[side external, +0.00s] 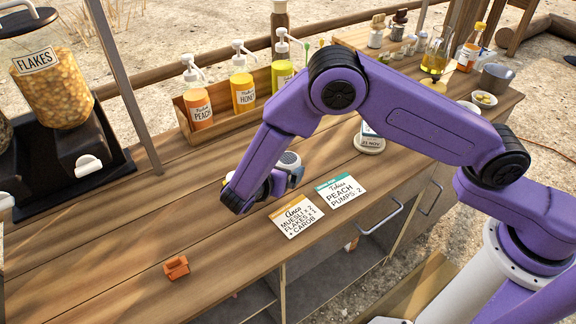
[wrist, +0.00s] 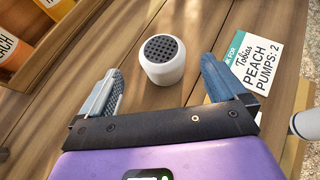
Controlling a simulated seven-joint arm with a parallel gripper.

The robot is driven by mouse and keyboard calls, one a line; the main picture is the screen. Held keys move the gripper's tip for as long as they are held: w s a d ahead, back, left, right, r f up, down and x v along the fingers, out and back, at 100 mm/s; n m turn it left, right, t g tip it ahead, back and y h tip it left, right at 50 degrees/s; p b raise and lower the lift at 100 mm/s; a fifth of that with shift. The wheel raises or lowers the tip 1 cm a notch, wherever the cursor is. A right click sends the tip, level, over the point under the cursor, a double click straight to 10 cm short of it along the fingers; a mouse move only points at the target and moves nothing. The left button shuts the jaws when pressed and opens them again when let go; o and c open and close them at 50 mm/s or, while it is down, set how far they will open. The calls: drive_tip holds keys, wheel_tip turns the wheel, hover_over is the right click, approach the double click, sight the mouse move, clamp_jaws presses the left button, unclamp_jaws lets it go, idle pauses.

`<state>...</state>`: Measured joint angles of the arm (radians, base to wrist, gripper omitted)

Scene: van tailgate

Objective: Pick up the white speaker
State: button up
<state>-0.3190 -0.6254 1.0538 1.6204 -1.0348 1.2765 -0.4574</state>
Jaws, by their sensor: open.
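The white speaker (wrist: 163,71) is a small rounded cup shape with a dark dotted grille on top. It stands upright on the wooden counter in the wrist view, ahead of my gripper (wrist: 160,70) and roughly centred between its two fingers. The fingers are wide apart, with nothing held between them. In the side view the speaker (side external: 289,159) shows just beyond my gripper (side external: 278,184), which is low over the counter and partly hides it. I cannot tell whether a finger touches it.
Order cards, one orange-topped (side external: 297,216) and one teal-topped (side external: 340,191), lie close by. A wooden rack of pump bottles (side external: 201,111) stands behind. A white stand (side external: 369,145) is to the right. An orange clip (side external: 176,268) lies front left, with bare counter around it.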

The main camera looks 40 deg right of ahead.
sight(284, 165)
drive_tip(key=shift+x, duration=3.4)
drive_tip(key=shift+s, duration=0.15)
drive_tip(key=c, duration=1.2)
